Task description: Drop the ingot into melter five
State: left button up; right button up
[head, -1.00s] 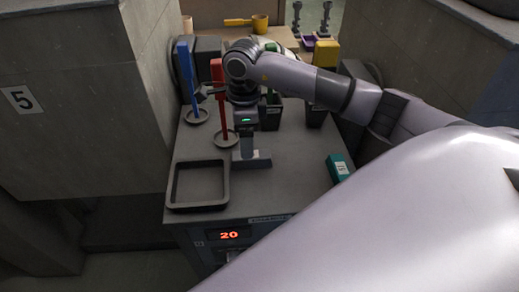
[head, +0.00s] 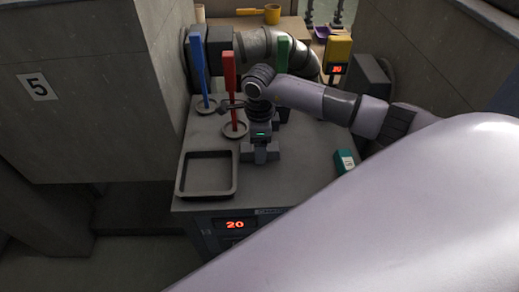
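Melter five is the tall grey block at the left, marked by a white plate with a black 5 (head: 37,87). My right gripper (head: 260,157) hangs pointing down over the worktable, just right of a shallow square black tray (head: 181,188). Dark grey parts show at both sides of its lower end. I cannot tell whether the ingot is between them; no separate ingot stands out, and the tray looks empty. My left gripper is not in view.
Blue (head: 197,62), red (head: 229,75) and green (head: 283,55) upright tools stand behind the gripper. A teal box (head: 345,161) lies at the table's right. A red 20 display (head: 235,225) is on the table front. Dark open floor lies left of the table.

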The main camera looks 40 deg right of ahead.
jog(key=c, duration=1)
grip_shut()
jog(key=shift+w+r, duration=0.1)
jog(key=shift+r, duration=0.1)
